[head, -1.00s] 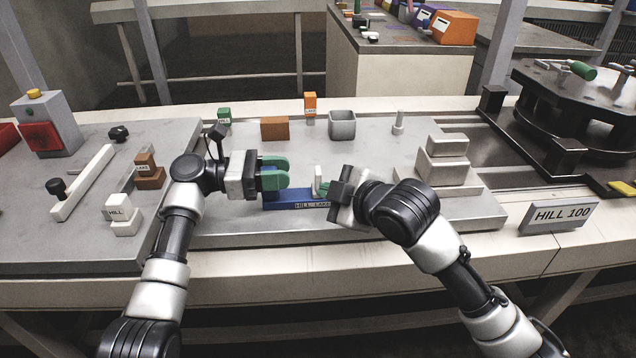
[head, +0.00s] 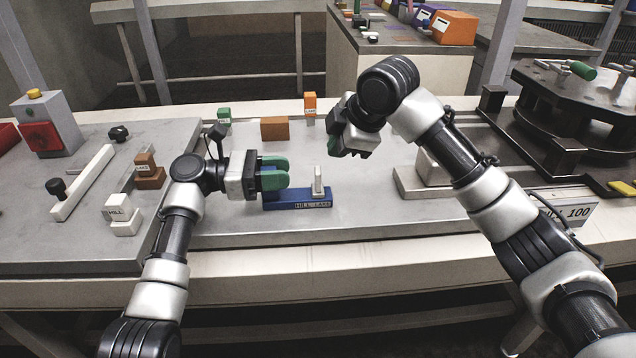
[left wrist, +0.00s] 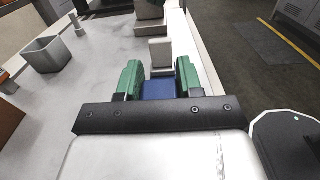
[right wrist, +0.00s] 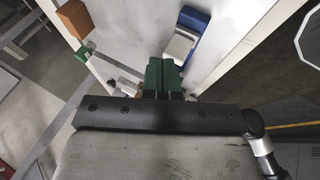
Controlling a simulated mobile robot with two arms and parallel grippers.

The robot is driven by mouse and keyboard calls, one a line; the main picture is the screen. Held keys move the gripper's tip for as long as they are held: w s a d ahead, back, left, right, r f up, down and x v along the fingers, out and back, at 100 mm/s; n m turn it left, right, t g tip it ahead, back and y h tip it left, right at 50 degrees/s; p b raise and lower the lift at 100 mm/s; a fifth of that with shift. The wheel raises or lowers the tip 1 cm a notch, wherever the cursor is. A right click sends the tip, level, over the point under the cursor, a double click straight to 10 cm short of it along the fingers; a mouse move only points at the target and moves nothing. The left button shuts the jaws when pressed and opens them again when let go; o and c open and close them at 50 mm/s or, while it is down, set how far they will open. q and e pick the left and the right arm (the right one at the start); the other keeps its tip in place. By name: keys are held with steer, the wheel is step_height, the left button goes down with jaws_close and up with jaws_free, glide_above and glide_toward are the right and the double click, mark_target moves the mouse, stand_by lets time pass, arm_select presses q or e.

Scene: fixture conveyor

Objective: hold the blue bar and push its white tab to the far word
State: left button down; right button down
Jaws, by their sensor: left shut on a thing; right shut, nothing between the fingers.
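A brown block (head: 274,128), a green block (head: 224,116) and an orange block (head: 310,103) stand at the back. Stacked grey blocks (head: 430,168) stand at the right, partly behind my right arm. The plate in front of the bar is clear.

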mark_target(320, 173)
arm_select(q)
steer(key=shift+f, duration=0.15)
arm_select(e)
steer(key=shift+f, duration=3.3)
steer(key=shift+a, duration=0.1)
steer(key=shift+a, duration=1.9)
steer(key=shift+d+r, duration=0.1)
steer(key=shift+d, duration=0.55)
step_height(320, 173, up, 7)
arm_select(q)
steer(key=c, duration=0.7)
jaws_free()
steer(key=shift+o, duration=0.3)
